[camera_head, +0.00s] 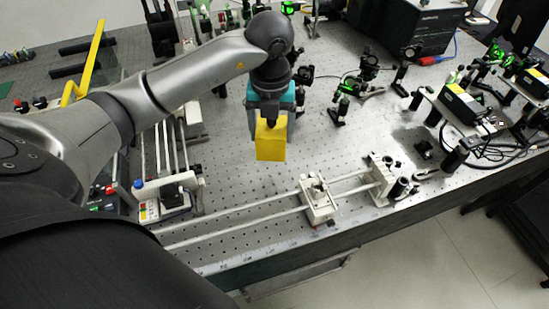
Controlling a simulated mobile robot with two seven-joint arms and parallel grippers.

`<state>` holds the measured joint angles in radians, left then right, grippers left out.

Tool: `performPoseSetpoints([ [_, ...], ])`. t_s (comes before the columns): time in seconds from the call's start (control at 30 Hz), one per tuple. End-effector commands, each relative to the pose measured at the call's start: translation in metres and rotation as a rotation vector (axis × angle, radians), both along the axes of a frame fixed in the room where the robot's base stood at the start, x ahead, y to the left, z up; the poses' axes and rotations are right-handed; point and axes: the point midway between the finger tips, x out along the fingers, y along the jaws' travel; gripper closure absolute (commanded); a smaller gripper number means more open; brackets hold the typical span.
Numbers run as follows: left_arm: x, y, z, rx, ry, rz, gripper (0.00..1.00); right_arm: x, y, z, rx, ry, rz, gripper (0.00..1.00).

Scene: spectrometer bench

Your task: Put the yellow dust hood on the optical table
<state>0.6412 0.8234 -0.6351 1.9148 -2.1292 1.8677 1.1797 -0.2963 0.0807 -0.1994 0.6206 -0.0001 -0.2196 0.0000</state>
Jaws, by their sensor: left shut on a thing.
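The yellow dust hood (271,141) is a boxy yellow piece below my left gripper (271,117) in the head view. My left gripper is shut on the hood, and its fingers are mostly hidden by the hood and the wrist. The hood appears above the optical table (232,185), a grey perforated top; I cannot tell whether its lower edge touches the surface. My right gripper is not in view.
A rail with a white carriage (318,203) runs along the front edge. Optical mounts (338,110) stand right of the hood, with yellow-topped devices (461,102) farther right. A black box (418,27) stands at the back. Bare table lies around the hood.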

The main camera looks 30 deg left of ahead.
Motion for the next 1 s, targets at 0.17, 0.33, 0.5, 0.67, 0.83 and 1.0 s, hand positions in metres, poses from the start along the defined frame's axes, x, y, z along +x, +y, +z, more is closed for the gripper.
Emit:
performPoseSetpoints([
  [0.17,-0.001,0.000,-0.038,0.000,0.003,-0.001,0.77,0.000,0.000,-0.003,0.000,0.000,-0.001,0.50],
  [0.33,0.000,-0.001,-0.050,-0.001,0.000,0.000,0.77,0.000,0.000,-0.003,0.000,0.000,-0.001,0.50],
  [0.5,-0.001,0.000,-0.068,0.000,0.003,0.000,0.77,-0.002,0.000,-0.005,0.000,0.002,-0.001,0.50],
  [0.67,-0.001,-0.001,-0.091,0.000,0.002,0.000,0.77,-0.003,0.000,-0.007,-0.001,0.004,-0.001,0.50],
  [0.83,0.000,0.000,-0.092,0.000,-0.001,-0.001,0.77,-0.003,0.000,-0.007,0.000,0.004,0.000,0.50],
  [1.0,0.000,0.000,-0.094,0.000,-0.001,0.000,0.77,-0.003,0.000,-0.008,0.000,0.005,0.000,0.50],
])
